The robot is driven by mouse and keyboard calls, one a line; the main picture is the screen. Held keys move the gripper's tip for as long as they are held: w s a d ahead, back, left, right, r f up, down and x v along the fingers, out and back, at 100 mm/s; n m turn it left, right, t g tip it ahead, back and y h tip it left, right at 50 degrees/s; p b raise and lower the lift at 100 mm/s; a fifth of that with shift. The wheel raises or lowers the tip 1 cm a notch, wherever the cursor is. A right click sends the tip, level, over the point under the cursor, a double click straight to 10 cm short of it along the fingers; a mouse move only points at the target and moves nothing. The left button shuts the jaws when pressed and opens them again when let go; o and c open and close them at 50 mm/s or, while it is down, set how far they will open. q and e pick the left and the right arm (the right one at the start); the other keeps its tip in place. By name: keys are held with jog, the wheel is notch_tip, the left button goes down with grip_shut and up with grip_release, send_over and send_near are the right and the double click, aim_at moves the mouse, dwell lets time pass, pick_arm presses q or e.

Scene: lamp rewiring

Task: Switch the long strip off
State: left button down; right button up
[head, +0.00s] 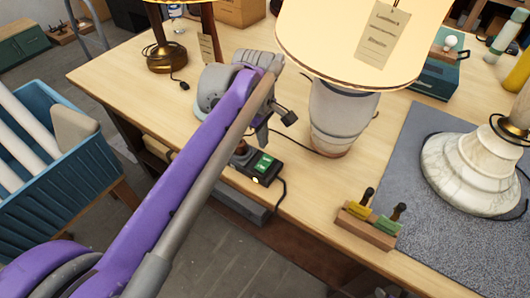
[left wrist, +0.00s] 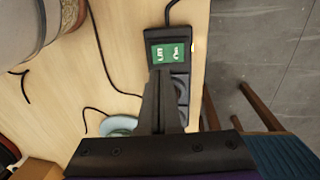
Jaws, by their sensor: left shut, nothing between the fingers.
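The strip (head: 257,166) is a black block with a green label, lying at the table's front edge. A small light glows on its side, and a cable leaves its right end. The left wrist view shows the strip (left wrist: 180,35) too, with its label and a dark round socket partly behind my fingers. My left gripper (head: 262,138) points down above the strip's far side. It is shut and empty, and its fingers (left wrist: 161,90) overlap the strip in the wrist view. I cannot tell whether they touch it. The strip's near end is partly hidden. My right gripper is not in view.
A grey lamp (head: 340,115) with a cream shade stands right of my gripper. A brass lamp (head: 166,55) stands behind. A blue crate (head: 45,190) stands left.

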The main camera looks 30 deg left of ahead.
aim_at(266, 158)
pick_arm(q)
jog(key=f, duration=0.6)
jog(key=shift+w+f+b, duration=0.25)
jog(key=shift+w+b, duration=0.05)
jog(key=shift+w, duration=0.1)
jog(key=shift+w+f, duration=0.1)
jog(key=shift+f, duration=0.15)
jog(key=shift+s+r, duration=0.15)
jog(key=shift+s, duration=0.3)
jog(key=shift+s+r, duration=0.15)
jog(key=shift+s, duration=0.3)
jog(key=shift+w+p, duration=0.1)
jog(key=shift+p, duration=0.2)
